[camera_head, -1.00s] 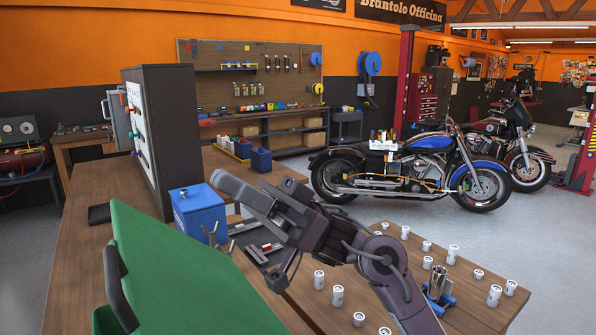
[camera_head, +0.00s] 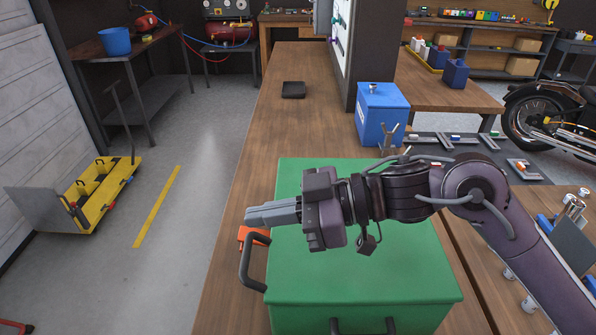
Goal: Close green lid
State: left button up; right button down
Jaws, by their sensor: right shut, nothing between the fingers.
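The green lid (camera_head: 355,280) lies flat on top of the green box (camera_head: 365,318) on the wooden workbench, seen in the head view. A dark handle (camera_head: 252,262) sticks out at the lid's left side. My right gripper (camera_head: 250,215) comes in from the right, over the lid. Its fingers are shut, empty and point left, past the lid's left edge. I cannot tell whether it touches the lid. My right arm hides part of the lid's middle and right edge. My left gripper is not in view.
A blue box (camera_head: 382,115) stands behind the lid, with a black tray (camera_head: 293,90) farther back. An orange object (camera_head: 254,236) lies by the lid's left edge. A yellow cart (camera_head: 88,195) stands on the floor at left. The bench top (camera_head: 270,130) behind is mostly clear.

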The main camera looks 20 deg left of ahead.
notch_tip(320, 180, down, 7)
jog(key=a+h, duration=0.1)
jog(key=h, duration=0.1)
jog(key=shift+s+a+f+t, duration=0.2)
jog(key=shift+s+a+t, duration=0.2)
